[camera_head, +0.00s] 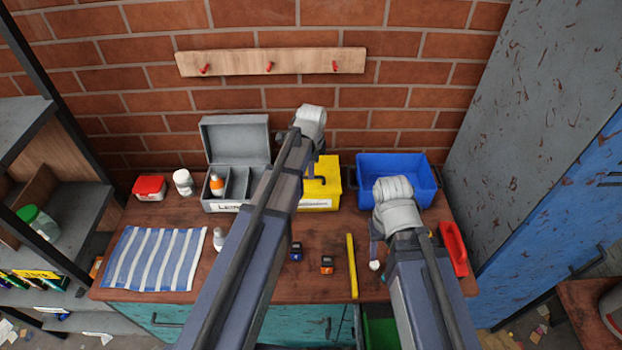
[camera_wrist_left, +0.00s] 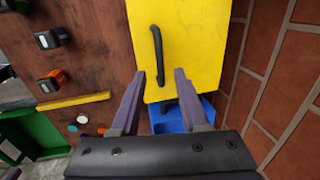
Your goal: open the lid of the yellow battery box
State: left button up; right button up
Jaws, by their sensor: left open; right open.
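The yellow battery box (camera_head: 328,170) stands at the back of the workbench, partly hidden behind my left arm. Its lid (camera_wrist_left: 195,60) looks shut, with a black bar handle (camera_wrist_left: 156,55) on top. My left gripper (camera_wrist_left: 160,74) is open above the lid, its two fingertips on either side of the handle's lower end; I cannot tell whether they touch. In the head view my left gripper (camera_head: 309,170) is mostly hidden by its own arm. My right gripper (camera_head: 375,250) is open and empty over the right part of the bench, partly hidden by its wrist.
A grey compartment box (camera_head: 235,140) with its lid up stands left of the yellow box, and a blue bin (camera_head: 395,165) right of it. A yellow strip (camera_head: 351,265), small dark batteries (camera_head: 296,251), a red tray (camera_head: 453,247) and a striped cloth (camera_head: 153,258) lie in front.

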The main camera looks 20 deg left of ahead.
pick_arm(q)
jog(key=f+b, duration=0.2)
jog(key=f, duration=0.1)
jog(key=shift+w+a+f+b, duration=0.1)
jog(key=shift+w+f+b, duration=0.25)
jog(key=shift+f+b, duration=0.05)
jog(key=shift+r, duration=0.1)
grip_shut()
dwell(1.0)
